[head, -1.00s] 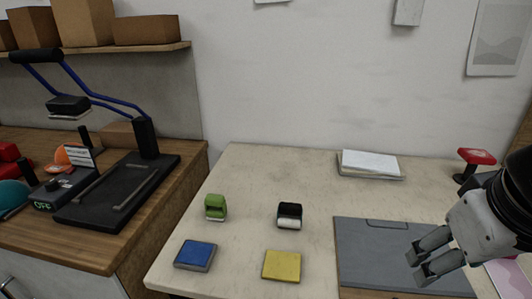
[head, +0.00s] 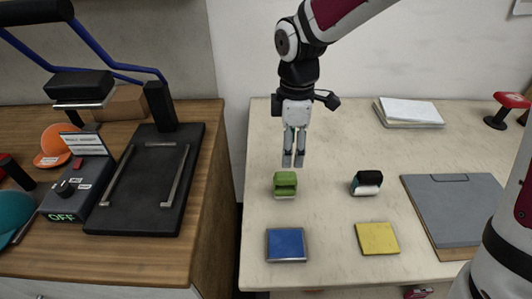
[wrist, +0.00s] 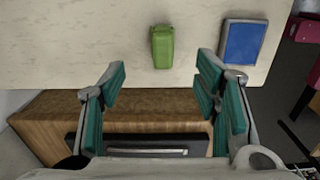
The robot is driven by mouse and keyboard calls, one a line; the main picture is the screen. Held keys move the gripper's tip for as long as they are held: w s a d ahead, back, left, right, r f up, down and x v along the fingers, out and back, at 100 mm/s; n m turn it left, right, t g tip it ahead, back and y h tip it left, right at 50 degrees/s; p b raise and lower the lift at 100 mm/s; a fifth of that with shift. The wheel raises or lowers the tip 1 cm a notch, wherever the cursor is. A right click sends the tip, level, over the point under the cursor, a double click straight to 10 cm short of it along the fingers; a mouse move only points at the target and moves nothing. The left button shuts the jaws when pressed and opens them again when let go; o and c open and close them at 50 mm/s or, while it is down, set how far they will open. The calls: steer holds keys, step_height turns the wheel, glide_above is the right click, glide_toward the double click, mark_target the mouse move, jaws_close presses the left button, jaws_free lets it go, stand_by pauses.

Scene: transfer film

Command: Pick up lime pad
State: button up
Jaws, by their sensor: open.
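The lime pad (head: 285,185) is a small green block with a pale base, standing on the pale table near its left edge. It also shows in the wrist view (wrist: 163,47), at the top centre, beyond the fingers and between their lines. My gripper (head: 293,163) hangs above and just behind the pad in the head view, fingers pointing down. In the wrist view my gripper (wrist: 162,80) has its teal-padded fingers wide apart with nothing between them.
A blue square pad (head: 286,244) lies in front of the lime pad. A black-and-white block (head: 367,182) and a yellow pad (head: 377,238) are to the right, with a clipboard (head: 455,205) beyond. A wooden counter with a black press (head: 150,180) adjoins on the left.

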mark_target(285, 186)
steer(key=f, duration=0.5)
steer(key=a+f, duration=0.1)
steer(key=f, duration=0.2)
steer(key=shift+w+f, duration=0.15)
steer(key=shift+w, duration=0.05)
steer(key=shift+s+d+f, duration=0.1)
steer(key=shift+s+f, duration=0.1)
steer(key=shift+f, duration=1.25)
steer(key=shift+s+f, duration=0.15)
steer(key=shift+f, duration=1.3)
steer(key=c, duration=1.3)
